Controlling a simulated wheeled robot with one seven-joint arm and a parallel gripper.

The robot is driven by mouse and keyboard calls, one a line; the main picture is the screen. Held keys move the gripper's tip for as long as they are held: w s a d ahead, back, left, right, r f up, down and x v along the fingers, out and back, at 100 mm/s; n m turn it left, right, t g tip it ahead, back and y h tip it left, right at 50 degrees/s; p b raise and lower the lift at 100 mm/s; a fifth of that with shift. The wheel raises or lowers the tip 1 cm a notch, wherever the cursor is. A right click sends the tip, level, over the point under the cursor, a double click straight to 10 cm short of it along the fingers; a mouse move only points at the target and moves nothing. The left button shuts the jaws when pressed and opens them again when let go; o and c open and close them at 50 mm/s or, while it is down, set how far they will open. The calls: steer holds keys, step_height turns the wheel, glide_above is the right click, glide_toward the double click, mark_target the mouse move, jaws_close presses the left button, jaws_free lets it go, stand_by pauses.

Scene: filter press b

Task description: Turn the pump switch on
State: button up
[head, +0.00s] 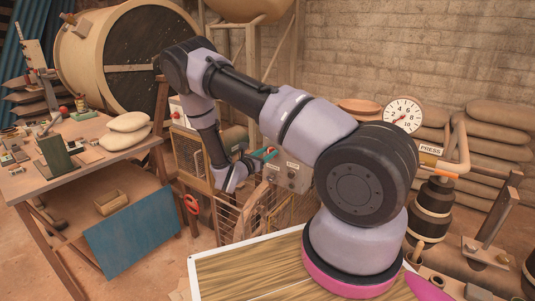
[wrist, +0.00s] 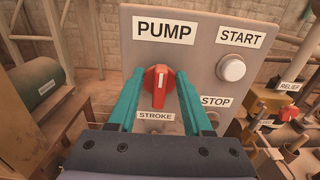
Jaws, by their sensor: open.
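The pump switch (wrist: 158,84) is a red rotary knob with a pale pointer mark, on a grey control panel (wrist: 200,55) under the label PUMP. My gripper (wrist: 158,82) is open, with one teal finger on each side of the knob. I cannot tell whether the fingers touch it.
A white START button (wrist: 231,68) sits right of the knob. A STOP label (wrist: 215,101) is below it, close to the right finger. A STROKE label (wrist: 156,116) lies under the knob. A wooden workbench (head: 75,160) stands at the left, and a gauge (head: 403,115) at the right.

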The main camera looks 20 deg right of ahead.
jaws_close()
steer(key=shift+m, duration=0.4)
steer(key=m, duration=0.5)
steer(key=f+m, duration=0.1)
steer(key=m, duration=0.5)
steer(key=s+m, duration=0.1)
steer(key=m, duration=0.5)
steer(key=shift+s+d+f, duration=0.1)
steer(key=shift+d+f, duration=0.15)
steer(key=shift+d, duration=0.15)
stand_by(0.4)
